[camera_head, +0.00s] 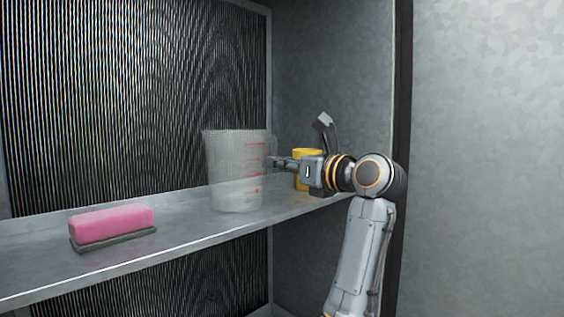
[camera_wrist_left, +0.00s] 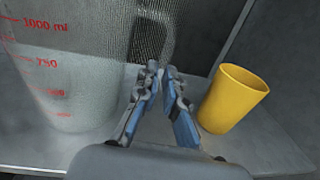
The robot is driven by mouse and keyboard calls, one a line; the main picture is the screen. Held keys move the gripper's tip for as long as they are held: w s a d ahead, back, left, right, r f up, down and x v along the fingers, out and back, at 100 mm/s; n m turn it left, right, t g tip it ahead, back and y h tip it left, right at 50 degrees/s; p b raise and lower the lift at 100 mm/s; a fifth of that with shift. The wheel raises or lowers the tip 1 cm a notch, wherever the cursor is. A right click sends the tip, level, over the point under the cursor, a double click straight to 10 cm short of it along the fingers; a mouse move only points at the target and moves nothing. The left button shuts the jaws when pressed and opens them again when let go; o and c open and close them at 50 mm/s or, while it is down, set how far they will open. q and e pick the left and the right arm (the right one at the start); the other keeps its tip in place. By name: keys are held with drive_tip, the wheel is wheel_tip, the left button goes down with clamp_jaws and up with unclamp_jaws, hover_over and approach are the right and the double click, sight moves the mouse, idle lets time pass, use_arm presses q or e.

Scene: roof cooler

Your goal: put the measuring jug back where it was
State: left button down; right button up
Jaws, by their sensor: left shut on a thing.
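The measuring jug (camera_head: 232,172) is clear, with red markings, and is upright at the middle of the metal shelf. Its base appears at the shelf surface; I cannot tell whether it touches. In the left wrist view the jug (camera_wrist_left: 60,85) fills the left side, with its red scale showing. My left gripper (camera_head: 276,162) is at the jug's right side, at its handle, and is shut on it. In the left wrist view its fingers (camera_wrist_left: 162,78) are close together around the handle, which is hard to make out. My right gripper is not in view.
A yellow cup (camera_wrist_left: 232,98) stands on the shelf right of my left gripper, close to the fingers; the head view shows it partly hidden behind the gripper (camera_head: 306,153). A pink sponge (camera_head: 112,222) lies at the left. Shelf (camera_head: 185,202) between sponge and jug is clear.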

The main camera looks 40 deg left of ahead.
use_arm(q)
drive_tip(key=shift+f, duration=0.2)
drive_tip(key=c, duration=1.5)
unclamp_jaws()
drive_tip(key=shift+o, duration=0.2)
drive_tip(key=shift+r, duration=0.1)
drive_tip(key=shift+r, duration=0.2)
drive_tip(key=d+b, duration=0.2)
drive_tip(key=d+f+b, duration=0.1)
drive_tip(key=shift+s+d, duration=0.25)
drive_tip(key=shift+d, duration=0.1)
drive_tip(key=s+d+b, duration=0.1)
drive_tip(key=d+b, duration=0.2)
drive_tip(key=d, duration=0.5)
drive_tip(key=shift+s+r, duration=0.25)
drive_tip(key=shift+r, duration=0.15)
